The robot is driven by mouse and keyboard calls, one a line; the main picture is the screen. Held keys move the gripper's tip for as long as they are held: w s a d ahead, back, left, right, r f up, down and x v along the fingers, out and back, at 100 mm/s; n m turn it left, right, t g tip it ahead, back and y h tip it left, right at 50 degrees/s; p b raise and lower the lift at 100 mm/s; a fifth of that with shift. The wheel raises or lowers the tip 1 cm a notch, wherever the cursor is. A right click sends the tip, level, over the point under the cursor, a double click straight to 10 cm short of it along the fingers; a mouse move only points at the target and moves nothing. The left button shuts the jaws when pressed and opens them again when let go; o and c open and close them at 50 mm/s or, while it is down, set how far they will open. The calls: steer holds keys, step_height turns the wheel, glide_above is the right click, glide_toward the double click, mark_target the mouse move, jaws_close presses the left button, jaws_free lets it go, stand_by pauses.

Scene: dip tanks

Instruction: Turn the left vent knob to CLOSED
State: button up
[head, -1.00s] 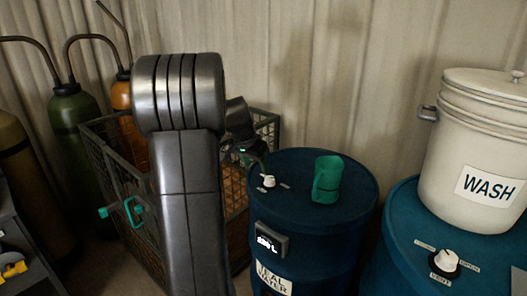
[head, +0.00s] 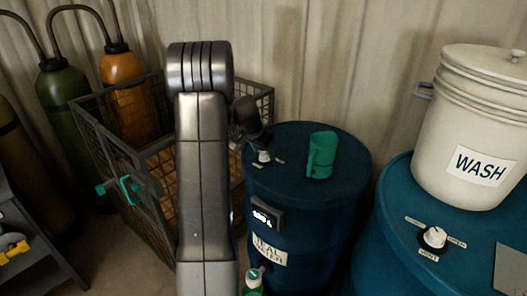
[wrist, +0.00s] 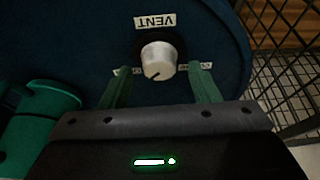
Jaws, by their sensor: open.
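The left vent knob (wrist: 158,60) is white with a dark pointer line, on the lid of the left blue drum (head: 345,170). In the wrist view its VENT label (wrist: 155,21) appears upside down, and the line points down and slightly left. My gripper (wrist: 161,80) is open, its two green fingers to either side of the knob with gaps showing. The fingers partly cover the small side labels, which I cannot read. In the head view the knob (head: 263,157) shows just below my dark wrist.
A wire cage (head: 150,215) stands left of the drum. At right, another blue drum carries a second knob (head: 434,237) and a WASH bucket (head: 470,130).

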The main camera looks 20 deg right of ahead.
steer(key=shift+w+d+f, duration=0.15)
steer(key=shift+d+f, duration=0.05)
steer(key=shift+f, duration=0.35)
steer(key=c, duration=1)
